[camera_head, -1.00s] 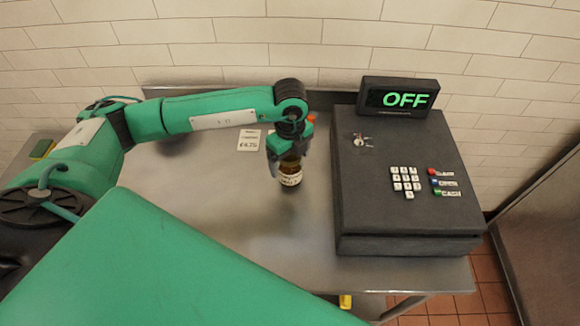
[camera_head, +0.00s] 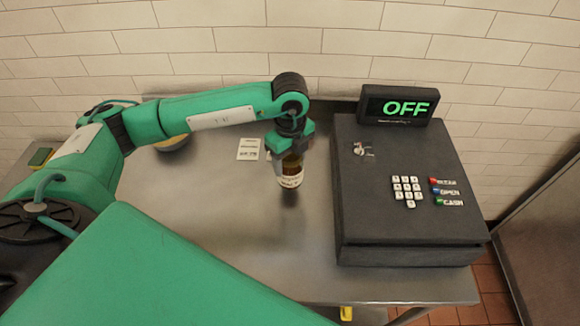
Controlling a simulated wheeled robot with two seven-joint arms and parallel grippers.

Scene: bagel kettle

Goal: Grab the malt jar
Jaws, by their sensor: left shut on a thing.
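The malt jar (camera_head: 291,176) is a small brown jar with a pale label, in the middle of the head view. My left gripper (camera_head: 288,152) comes down on it from above and is shut on its upper part, hiding its top. The jar looks upright over the steel counter (camera_head: 225,235). A dark shadow lies just below it; I cannot tell for sure whether its base is clear of the counter. My right gripper is not in view.
A dark cash register (camera_head: 400,190) with a green "OFF" display (camera_head: 405,107) stands close on the right. A white price card (camera_head: 249,149) lies to the left of the jar. A round bowl-like thing (camera_head: 172,143) is partly hidden behind my left arm. The counter's front middle is clear.

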